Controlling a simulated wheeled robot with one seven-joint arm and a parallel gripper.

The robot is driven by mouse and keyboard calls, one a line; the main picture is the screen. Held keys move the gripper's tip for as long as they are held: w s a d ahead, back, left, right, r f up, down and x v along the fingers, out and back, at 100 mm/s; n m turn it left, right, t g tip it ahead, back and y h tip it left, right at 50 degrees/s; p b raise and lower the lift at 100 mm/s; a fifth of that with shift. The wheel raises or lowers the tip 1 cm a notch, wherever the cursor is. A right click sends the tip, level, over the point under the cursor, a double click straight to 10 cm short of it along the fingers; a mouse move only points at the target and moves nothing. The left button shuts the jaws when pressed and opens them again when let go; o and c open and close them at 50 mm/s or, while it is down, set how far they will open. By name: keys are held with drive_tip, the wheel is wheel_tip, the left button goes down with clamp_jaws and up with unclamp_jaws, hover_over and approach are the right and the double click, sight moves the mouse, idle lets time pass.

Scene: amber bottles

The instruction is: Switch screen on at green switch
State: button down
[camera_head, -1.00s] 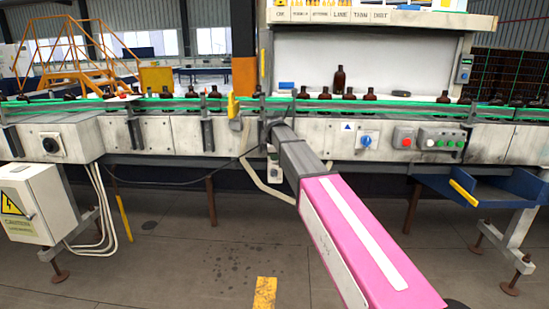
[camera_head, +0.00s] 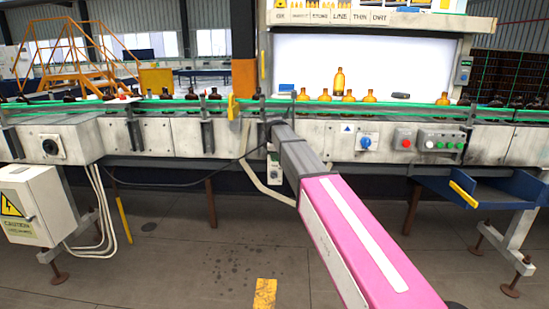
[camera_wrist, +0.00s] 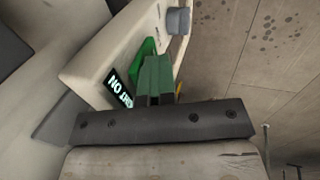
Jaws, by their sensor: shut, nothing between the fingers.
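The screen (camera_head: 400,68) is a wide panel behind the conveyor and is lit bright white. Several bottles in front of it glow amber, such as the tall bottle (camera_head: 338,82). In the wrist view the green switch (camera_wrist: 142,58) sits on a pale box (camera_wrist: 98,70), beside a small dark display with lit letters (camera_wrist: 119,88). My gripper (camera_wrist: 155,70) is shut and empty, its green fingers right at the switch and partly covering it. I cannot tell whether they touch. In the head view my arm hides the fingertips and the green switch.
The conveyor front (camera_head: 185,138) runs across the view. A blue knob (camera_head: 365,142), a red button (camera_head: 404,140) and several green buttons lie to the right of my arm. A grey knob (camera_wrist: 178,20) is near the switch. A white electrical cabinet (camera_head: 38,200) stands at left.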

drive_tip(key=shift+r, duration=0.1)
drive_tip(key=s+r, duration=0.8)
drive_tip(key=s, duration=0.1)
drive_tip(key=shift+a, duration=0.2)
drive_tip(key=shift+s, duration=0.1)
